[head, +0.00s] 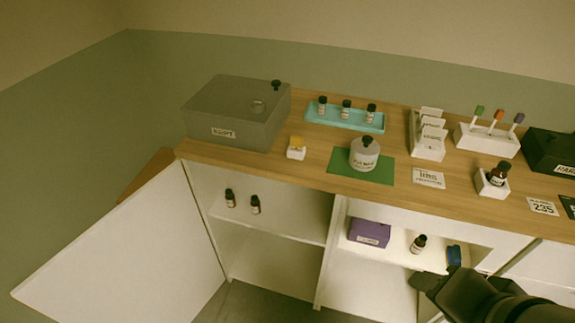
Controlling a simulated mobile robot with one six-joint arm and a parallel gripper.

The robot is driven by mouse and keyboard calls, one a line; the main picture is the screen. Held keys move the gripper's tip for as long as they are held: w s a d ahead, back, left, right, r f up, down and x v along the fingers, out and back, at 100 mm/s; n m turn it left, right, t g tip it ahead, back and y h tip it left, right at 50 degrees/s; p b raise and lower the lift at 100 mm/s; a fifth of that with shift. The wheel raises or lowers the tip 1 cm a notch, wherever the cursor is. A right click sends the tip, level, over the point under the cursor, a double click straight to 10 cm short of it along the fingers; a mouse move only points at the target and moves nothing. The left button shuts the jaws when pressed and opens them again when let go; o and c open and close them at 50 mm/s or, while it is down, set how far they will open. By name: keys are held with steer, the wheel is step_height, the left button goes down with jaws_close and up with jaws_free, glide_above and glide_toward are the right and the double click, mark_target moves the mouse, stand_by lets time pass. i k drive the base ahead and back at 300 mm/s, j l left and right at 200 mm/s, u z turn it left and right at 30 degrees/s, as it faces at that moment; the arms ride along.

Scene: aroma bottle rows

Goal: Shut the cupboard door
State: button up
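The white cupboard door (130,255) stands wide open at the left, swung outward from the cupboard's left edge. The open cupboard (270,262) shows a left bay whose shelf (285,225) holds two small dark bottles (229,198) (255,204). The right bay is also open to view and holds a purple box (369,233) and a dark bottle (418,244). My gripper (437,273) is at the lower right, in front of the right bay and far from the door. It seems to hold nothing, but its finger gap is unclear.
On the wooden counter (315,157) stand a grey box (237,112), a teal tray (345,119) with bottles, a round bottle (364,153) on a green mat (340,168), and a white card holder (428,138). A blue item (454,255) is near my gripper. Floor shows below the left bay.

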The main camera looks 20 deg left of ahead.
mark_target(152, 259)
steer(key=u, duration=1.2)
steer(key=j+u, duration=0.1)
steer(key=j, duration=0.3)
steer(key=i+j+u, duration=0.15)
steer(key=j, duration=0.25)
steer(key=j+u, duration=0.1)
steer(key=j, duration=0.35)
steer(key=i+j+u, duration=0.1)
steer(key=j, duration=0.3)
steer(key=i+j+u, duration=0.15)
steer(key=j, duration=0.2)
steer(key=i+j+u, duration=0.1)
steer(key=j, duration=0.3)
steer(key=i+j+u, duration=0.1)
steer(key=j, duration=0.25)
steer(key=i, duration=0.1)
